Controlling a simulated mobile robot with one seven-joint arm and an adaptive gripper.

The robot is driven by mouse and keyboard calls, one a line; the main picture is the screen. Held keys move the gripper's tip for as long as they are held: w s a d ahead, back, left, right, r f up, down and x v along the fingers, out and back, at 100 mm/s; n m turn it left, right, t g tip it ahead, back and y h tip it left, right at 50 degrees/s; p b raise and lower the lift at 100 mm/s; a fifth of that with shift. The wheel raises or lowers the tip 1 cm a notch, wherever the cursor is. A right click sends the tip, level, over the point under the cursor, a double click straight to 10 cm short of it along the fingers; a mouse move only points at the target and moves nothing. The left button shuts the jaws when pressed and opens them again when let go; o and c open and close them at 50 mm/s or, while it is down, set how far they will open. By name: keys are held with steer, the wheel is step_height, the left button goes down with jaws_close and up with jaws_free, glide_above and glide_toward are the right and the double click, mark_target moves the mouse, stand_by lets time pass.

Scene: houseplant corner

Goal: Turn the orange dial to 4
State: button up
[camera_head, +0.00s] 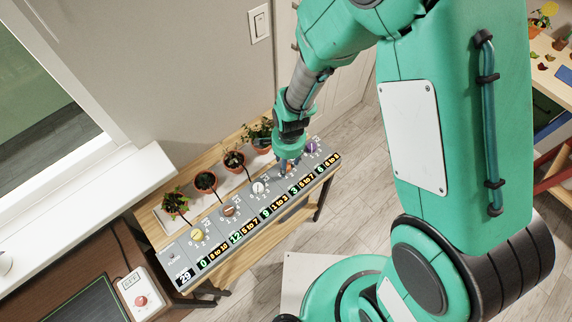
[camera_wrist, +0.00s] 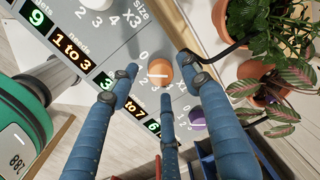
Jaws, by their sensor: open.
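The orange dial (camera_wrist: 160,75) sits on the grey panel (camera_wrist: 205,35). It has a pale line across its face, and printed numbers surround it, partly hidden by my fingers. I cannot tell which number its line marks. My gripper (camera_wrist: 158,68) is open, with blue fingers spread around the dial on several sides. I cannot tell whether any finger touches it. In the head view my gripper (camera_head: 289,163) points down at the panel and mostly covers the orange dial. The display (camera_wrist: 107,81) beside this dial appears to read 3, with "5 to 7" next to it.
A white dial (camera_head: 258,187) and a purple dial (camera_head: 311,146) flank the orange one. A brown dial (camera_head: 229,210) and a yellow dial (camera_head: 197,234) are farther left. Potted plants (camera_head: 234,161) line the panel's back edge, one close to my gripper. A wall switch (camera_head: 259,23) is behind.

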steer(key=shift+f, duration=0.65)
steer(key=c, duration=1.1)
